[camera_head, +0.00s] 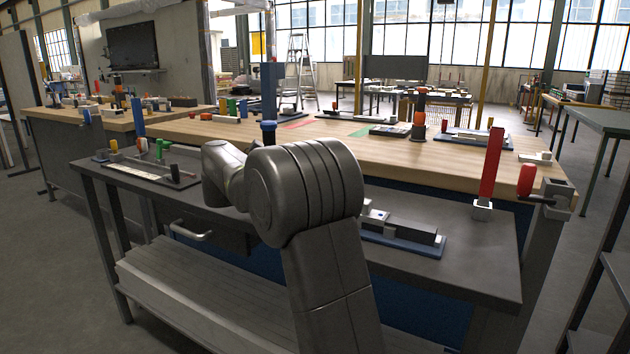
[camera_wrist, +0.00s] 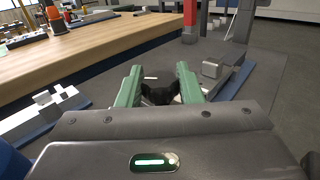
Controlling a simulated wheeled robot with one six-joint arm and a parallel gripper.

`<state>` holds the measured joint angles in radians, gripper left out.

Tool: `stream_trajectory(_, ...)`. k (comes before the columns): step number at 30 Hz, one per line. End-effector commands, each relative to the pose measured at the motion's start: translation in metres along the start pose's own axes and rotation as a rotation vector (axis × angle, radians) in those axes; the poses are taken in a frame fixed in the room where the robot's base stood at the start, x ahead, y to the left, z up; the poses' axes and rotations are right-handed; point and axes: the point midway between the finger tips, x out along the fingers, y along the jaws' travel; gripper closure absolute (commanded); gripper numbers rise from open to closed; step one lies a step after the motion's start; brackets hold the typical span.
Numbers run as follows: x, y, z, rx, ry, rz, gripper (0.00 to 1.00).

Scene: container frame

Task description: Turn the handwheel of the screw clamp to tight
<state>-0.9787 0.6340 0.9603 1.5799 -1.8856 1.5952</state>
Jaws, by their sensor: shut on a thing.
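My gripper (camera_wrist: 158,88) shows in the wrist view with its two green fingers on either side of a dark, lobed piece. It is shut on this piece, which looks like the handwheel (camera_wrist: 159,95) of the screw clamp. The fingers hide its sides, and its turn position cannot be told. A small grey block (camera_wrist: 212,68) stands just beyond the right finger, and I cannot tell whether it belongs to the clamp. In the head view my own arm covers the middle of the grey table, so gripper and handwheel are hidden there.
A blue base with white and dark blocks (camera_head: 405,232) lies right of my arm on the grey table (camera_head: 480,262). A red upright bar (camera_head: 492,160) and a red-handled vise (camera_head: 548,195) stand further right. A wooden bench (camera_head: 380,150) runs behind.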

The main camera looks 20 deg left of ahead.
Motion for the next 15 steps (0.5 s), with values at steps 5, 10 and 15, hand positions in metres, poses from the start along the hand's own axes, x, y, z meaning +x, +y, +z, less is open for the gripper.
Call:
stream_trajectory(5,0.0008,0.0007,0.0028,0.001,-0.002,-0.083,0.9)
stream_trajectory(10,0.0008,0.0007,0.0023,0.002,-0.003,-0.126,0.9)
stream_trajectory(15,0.0009,0.0004,0.0023,0.003,-0.003,-0.142,0.9)
